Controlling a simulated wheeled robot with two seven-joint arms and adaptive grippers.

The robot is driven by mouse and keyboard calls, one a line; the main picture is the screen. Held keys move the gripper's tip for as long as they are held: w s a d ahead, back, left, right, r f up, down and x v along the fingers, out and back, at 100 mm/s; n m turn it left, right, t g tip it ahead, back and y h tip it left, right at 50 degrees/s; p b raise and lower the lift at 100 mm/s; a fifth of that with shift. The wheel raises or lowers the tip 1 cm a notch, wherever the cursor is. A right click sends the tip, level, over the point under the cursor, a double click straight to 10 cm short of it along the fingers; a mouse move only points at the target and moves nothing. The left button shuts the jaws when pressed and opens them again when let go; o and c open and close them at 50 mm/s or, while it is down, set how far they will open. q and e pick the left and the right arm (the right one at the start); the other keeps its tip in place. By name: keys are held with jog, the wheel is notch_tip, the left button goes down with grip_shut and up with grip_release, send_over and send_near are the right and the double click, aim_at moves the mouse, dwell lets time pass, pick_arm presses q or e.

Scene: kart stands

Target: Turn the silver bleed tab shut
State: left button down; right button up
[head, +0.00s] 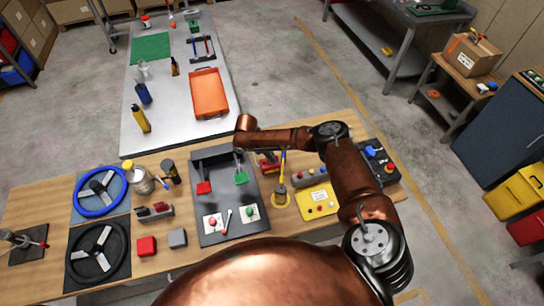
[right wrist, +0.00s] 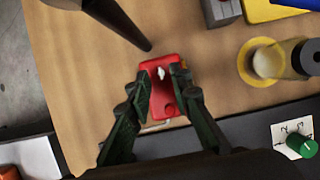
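A small red block (right wrist: 168,108) lies on the wooden bench in the right wrist view, with a rounded outline and a dark round spot near its lower end. A small pale silver piece (right wrist: 160,73) on its upper part looks like the bleed tab; its angle is hard to tell. My right gripper (right wrist: 167,86) is open, its dark fingers on either side of the block. I cannot tell whether they touch it. In the head view the red block (head: 268,166) shows just below my copper forearm, which hides most of the right gripper. My left gripper is not in view.
Steering wheels (head: 101,192) lie at the left. An orange tray (head: 209,92) is on the far table.

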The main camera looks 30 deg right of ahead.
jog(key=shift+s+d+f, duration=0.1)
jog(key=shift+f, duration=0.25)
jog(key=shift+c, duration=0.3)
grip_shut()
